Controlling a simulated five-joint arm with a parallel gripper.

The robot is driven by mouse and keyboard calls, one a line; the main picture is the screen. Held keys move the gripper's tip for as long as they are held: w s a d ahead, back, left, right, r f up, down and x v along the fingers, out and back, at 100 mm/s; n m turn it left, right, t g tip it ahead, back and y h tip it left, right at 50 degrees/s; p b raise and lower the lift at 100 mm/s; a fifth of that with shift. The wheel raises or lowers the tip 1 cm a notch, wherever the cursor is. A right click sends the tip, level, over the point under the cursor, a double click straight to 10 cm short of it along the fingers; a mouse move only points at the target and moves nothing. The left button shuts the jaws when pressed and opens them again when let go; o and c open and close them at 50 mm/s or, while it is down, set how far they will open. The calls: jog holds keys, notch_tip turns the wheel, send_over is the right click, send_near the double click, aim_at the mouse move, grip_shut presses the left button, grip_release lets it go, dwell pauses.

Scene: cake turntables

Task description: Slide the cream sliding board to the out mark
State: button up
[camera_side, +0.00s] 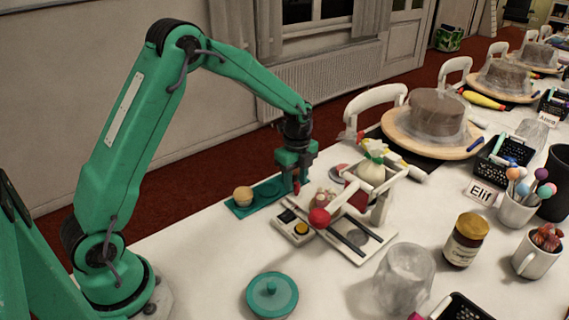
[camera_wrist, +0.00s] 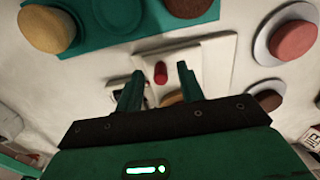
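A cream board (camera_side: 377,243) with dark rails lies on the table under a pale frame in the side view. A flat cream panel, apparently the same board (camera_wrist: 216,62), shows beyond my fingers in the wrist view. A small red peg (camera_wrist: 160,73) stands at the panel, in line with the gap between my fingers. My gripper (camera_side: 297,182) points down between the teal tray and the frame. In the wrist view my gripper (camera_wrist: 159,71) has its fingers apart, with space on both sides of the peg. I cannot make out an out mark.
A teal tray (camera_side: 240,210) with a cupcake (camera_side: 243,196) is left of my gripper. A small device with a yellow button (camera_side: 301,228) and a red ball (camera_side: 319,217) are close in front. A clear cup (camera_side: 404,275) stands front right.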

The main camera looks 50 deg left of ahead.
jog(key=shift+r, duration=3.45)
jog(key=shift+s+d+r, duration=0.1)
jog(key=shift+s+r, duration=0.1)
jog(key=shift+r, duration=0.2)
jog(key=s+d+r+n+t, duration=0.2)
jog(key=s+r+n+t, duration=0.1)
jog(key=s+r+n, duration=0.75)
jog(key=s+d+r+n+t, duration=0.1)
jog(key=s+n, duration=0.2)
jog(key=s, duration=0.4)
jog(key=s+d+n+t, duration=0.1)
jog(key=s+n, duration=0.3)
jog(key=s, duration=0.4)
jog(key=shift+s+r+t, duration=0.2)
jog(key=shift+r+t, duration=0.1)
jog(key=shift+r, duration=0.05)
jog(key=shift+n, duration=0.25)
